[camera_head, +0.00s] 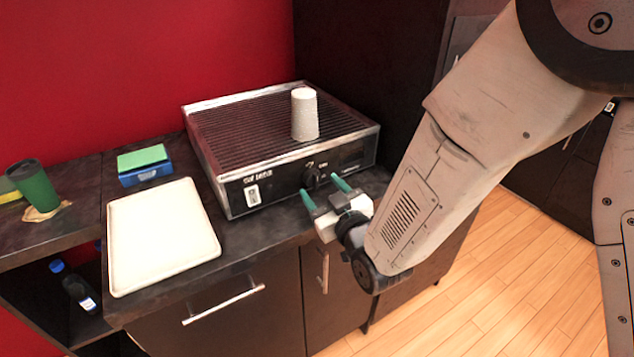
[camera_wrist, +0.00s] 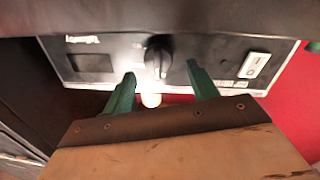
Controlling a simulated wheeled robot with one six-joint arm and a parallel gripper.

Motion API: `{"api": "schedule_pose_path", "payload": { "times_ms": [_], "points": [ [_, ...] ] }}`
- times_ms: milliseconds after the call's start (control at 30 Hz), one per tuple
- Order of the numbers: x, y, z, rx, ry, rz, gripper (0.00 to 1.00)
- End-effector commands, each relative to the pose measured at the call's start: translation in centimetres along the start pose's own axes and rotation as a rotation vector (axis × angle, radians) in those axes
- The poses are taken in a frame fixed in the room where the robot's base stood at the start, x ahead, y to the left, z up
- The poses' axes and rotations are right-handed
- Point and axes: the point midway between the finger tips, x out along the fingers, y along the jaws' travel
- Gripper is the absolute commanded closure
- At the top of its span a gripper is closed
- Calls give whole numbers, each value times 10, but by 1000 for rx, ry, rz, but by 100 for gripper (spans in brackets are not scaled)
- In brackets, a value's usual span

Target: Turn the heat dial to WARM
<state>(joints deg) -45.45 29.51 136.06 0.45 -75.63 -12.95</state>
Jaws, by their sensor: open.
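The heat dial (camera_head: 311,178) is a black knob on the front panel of a grill-topped warmer (camera_head: 232,200). In the wrist view the dial (camera_wrist: 158,58) shows a pale pointer line running roughly up and down the picture. The labels around it are too small and blurred to read. My gripper (camera_head: 319,184) is in front of the panel with its green fingers apart and nothing between them. In the wrist view the open fingers (camera_wrist: 160,69) point at the panel, one on each side of the dial, and contact with it cannot be made out.
A white rocker switch (camera_head: 253,195) is left of the dial. A white cup (camera_head: 304,115) stands upside down on the grill top. A white tray (camera_head: 160,240), a blue box with a green top (camera_head: 144,166) and a green cup (camera_head: 34,186) are to the left.

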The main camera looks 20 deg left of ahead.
Motion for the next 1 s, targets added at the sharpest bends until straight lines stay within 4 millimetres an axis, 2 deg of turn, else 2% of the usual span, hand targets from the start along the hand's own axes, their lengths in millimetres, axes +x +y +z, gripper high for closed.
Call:
{"api": "schedule_pose_path", "payload": {
  "times_ms": [100, 200, 533, 567, 700, 733, 1000],
  "points": [
    [17, 0, 0, 0, 0, 1, 42],
    [26, 0, 0, 0, -2, 0, 42],
    [32, 0, 0, 0, -2, 1, 42],
    [32, 0, 0, 0, -2, 1, 44],
    [32, 0, 0, 1, -2, 0, 83],
    [32, 0, 0, 1, -2, 0, 86],
    [32, 1, 0, 18, -3, 0, 86]
  ]
}}
